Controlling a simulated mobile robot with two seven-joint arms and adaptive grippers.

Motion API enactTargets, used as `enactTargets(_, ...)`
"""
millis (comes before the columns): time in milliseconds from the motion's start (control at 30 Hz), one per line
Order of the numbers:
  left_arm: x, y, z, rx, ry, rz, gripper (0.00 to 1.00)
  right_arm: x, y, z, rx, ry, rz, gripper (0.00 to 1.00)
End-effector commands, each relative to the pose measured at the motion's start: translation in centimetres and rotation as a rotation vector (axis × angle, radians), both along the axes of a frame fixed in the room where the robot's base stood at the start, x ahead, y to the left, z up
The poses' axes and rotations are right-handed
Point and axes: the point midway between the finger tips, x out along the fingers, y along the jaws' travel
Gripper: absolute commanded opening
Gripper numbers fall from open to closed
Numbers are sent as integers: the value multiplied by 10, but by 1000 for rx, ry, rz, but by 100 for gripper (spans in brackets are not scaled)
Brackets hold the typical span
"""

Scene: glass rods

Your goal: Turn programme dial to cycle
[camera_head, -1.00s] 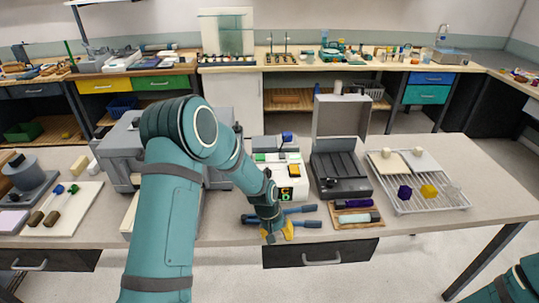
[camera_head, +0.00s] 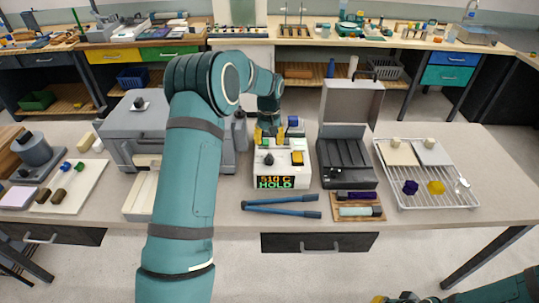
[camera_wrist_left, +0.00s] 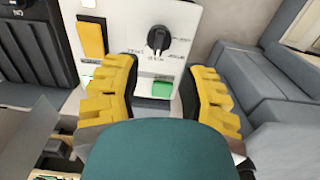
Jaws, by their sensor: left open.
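The white controller box (camera_head: 265,181) stands at the middle of the table, its display (camera_head: 277,182) reading "510 C" over "HOLD". On its top is the black programme dial (camera_head: 268,159), also seen in the left wrist view (camera_wrist_left: 158,40) with markings around it too small to read. My left gripper (camera_head: 267,135) is open and empty over the box's back part. In the wrist view its yellow fingers (camera_wrist_left: 163,68) are spread wide, and the dial shows beyond their tips, not clasped. My right gripper is only a yellow fragment (camera_head: 378,299) at the bottom edge.
The grey furnace (camera_head: 130,143) stands left, an open dark case (camera_head: 346,160) right. Blue-handled tongs (camera_head: 285,205) lie in front.

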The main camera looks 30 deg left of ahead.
Motion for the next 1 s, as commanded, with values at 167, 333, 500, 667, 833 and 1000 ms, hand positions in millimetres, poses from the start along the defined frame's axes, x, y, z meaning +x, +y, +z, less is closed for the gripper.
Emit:
enactTargets(167,0,-1,-35,-1,3,-1,41,0,0,0,0,0,0,0)
enactTargets(333,0,0,-59,-1,1,-2,41,0,0,0,0,0,0,0)
enactTargets(500,0,-1,-70,-1,-1,-2,41,0,0,1,0,0,0,0)
enactTargets(667,0,-1,-72,0,-1,-1,41,0,0,1,0,0,0,0)
enactTargets(833,0,-1,-72,0,-1,-1,44,0,0,1,0,0,0,0)
enactTargets(1000,0,-1,-72,0,-1,-1,0,0,0,1,0,0,0,0)
